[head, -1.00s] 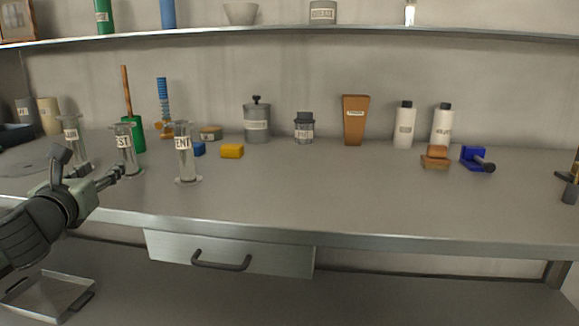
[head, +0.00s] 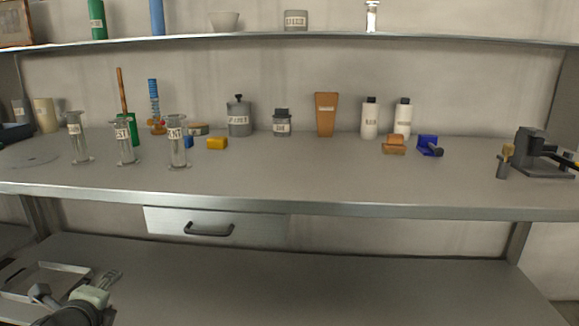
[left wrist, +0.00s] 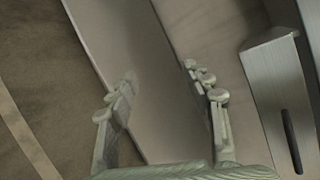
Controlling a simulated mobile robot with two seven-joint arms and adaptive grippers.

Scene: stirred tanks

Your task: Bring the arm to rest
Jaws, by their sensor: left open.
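My left gripper (head: 105,284) is low at the bottom left of the head view, below the bench top and in front of the lower shelf. In the left wrist view its two fingers (left wrist: 163,95) stand apart with nothing between them. My right gripper does not show. Three clear glass cylinders with labels stand on the bench top at the left: one (head: 78,140), one in the middle (head: 125,141) and one further right (head: 177,142). My left gripper is well away from them.
The bench top (head: 330,185) has a clear front strip. A closed drawer (head: 217,224) with a dark handle hangs beneath it. A metal tray (head: 45,268) is close to my left gripper. The lower shelf (head: 330,285) is otherwise bare. A dark device (head: 540,152) stands at the far right.

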